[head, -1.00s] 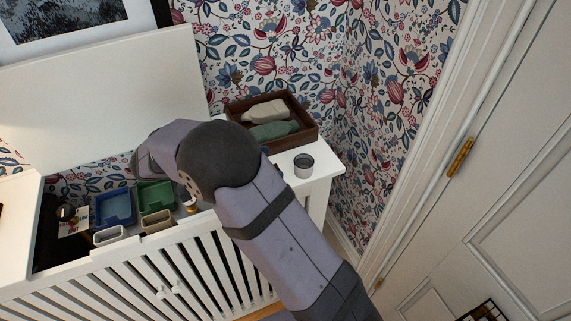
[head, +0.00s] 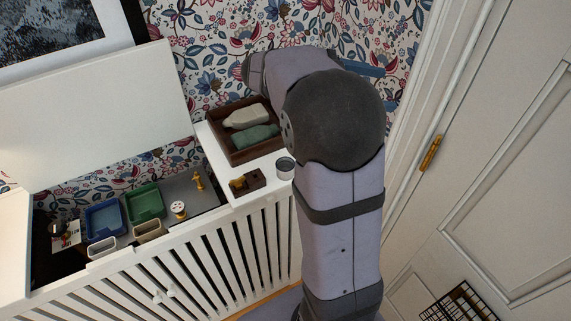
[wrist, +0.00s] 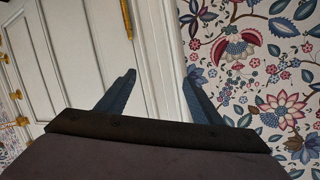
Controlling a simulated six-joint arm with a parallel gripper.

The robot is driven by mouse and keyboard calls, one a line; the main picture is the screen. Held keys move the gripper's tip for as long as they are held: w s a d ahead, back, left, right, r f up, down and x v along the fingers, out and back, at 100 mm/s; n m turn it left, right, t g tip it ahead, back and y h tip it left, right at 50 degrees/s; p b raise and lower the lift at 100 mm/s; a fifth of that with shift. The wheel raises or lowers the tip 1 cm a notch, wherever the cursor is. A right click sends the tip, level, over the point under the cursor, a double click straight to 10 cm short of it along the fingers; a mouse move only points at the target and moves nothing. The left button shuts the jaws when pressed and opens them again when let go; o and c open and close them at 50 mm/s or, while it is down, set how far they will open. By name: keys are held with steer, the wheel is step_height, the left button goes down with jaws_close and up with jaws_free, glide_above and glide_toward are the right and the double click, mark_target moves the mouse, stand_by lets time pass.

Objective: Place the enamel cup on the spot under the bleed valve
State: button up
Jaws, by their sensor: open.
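A small grey cup with a pale rim, likely the enamel cup (head: 285,168), stands upright on the white top of the slatted cabinet, right beside my arm in the head view. My gripper (wrist: 160,76) is open and empty in the wrist view, facing the door and the wallpaper. In the head view its blue fingers (head: 362,68) show behind my arm, up by the wallpaper and apart from the cup. A small brass fitting (head: 198,181) stands inside the open cabinet; I cannot tell if it is the bleed valve. The spot under the valve cannot be made out.
A brown tray (head: 221,150) with two folded cloths stands behind the cup, and a small wooden block with brass (head: 247,183) is left of it. The open cabinet holds a blue bin (head: 105,219), a green bin (head: 146,203) and a white-topped knob (head: 178,208). A white door (head: 500,170) stands at right.

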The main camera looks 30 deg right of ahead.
steer(key=w+d+r+n+t+h, duration=0.3)
steer(key=w+d+r+n+t, duration=0.2)
steer(key=w+r+n+t, duration=0.4)
steer(key=w+a+f+n+t+y, duration=0.4)
steer(key=w+a+n+t+y, duration=0.1)
steer(key=w+a+t, duration=0.15)
steer(key=n+g+y+p, duration=0.1)
steer(key=n+g+y, duration=0.65)
steer(key=y, duration=0.35)
glide_above(286, 180)
steer(key=shift+t, duration=0.3)
steer(key=shift+w+d+f, duration=0.1)
steer(key=shift+w+f, duration=0.05)
steer(key=shift+f, duration=12.65)
steer(key=shift+f+p, duration=0.1)
steer(key=shift+p, duration=0.2)
